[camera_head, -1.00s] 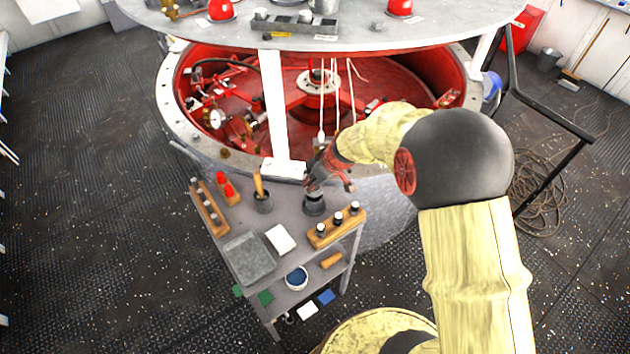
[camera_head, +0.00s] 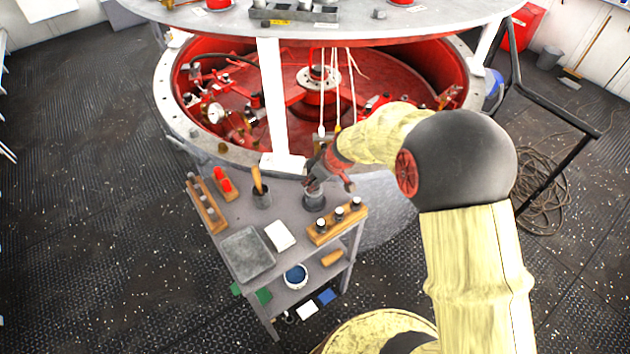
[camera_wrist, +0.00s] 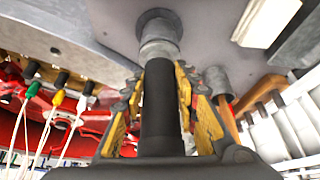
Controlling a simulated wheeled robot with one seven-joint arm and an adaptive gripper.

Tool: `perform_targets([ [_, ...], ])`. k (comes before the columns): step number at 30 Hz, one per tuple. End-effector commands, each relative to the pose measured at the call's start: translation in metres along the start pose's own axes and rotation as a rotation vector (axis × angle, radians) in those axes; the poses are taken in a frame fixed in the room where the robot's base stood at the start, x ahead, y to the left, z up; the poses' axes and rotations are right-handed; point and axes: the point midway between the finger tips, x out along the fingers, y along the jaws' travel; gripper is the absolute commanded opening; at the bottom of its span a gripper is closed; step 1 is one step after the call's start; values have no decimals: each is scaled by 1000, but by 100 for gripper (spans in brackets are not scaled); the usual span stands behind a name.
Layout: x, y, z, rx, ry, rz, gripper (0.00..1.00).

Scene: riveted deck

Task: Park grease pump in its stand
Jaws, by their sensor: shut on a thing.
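My gripper (camera_head: 317,180) is shut on the grease pump (camera_wrist: 160,110), a dark cylinder with a light grey metal collar. The yellow finger pads lie on both sides of it in the wrist view. The pump's far end meets a round grey holder (camera_wrist: 157,18), apparently the stand, on the grey cart top. In the head view the stand (camera_head: 314,201) is a small grey cup directly below my gripper, near the cart's far right corner. My gripper hides most of the pump there. I cannot tell how deep the pump sits in the stand.
The cart (camera_head: 278,215) also bears a cup with a wooden handle (camera_head: 261,192), wooden racks (camera_head: 338,224) with metal pieces, a grey tray (camera_head: 248,252) and a white block (camera_head: 280,235). Behind it stand the red-lined round housing (camera_head: 215,155) and a white post (camera_head: 272,95).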

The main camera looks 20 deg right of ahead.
Motion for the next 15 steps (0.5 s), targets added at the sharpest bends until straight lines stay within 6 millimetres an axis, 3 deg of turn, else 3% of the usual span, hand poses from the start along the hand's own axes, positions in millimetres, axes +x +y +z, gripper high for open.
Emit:
perform_targets([
  [5,4,0,1,0,2,1,0],
  [6,3,0,1,0,2,1,32],
  [15,3,0,1,0,1,0,49],
])
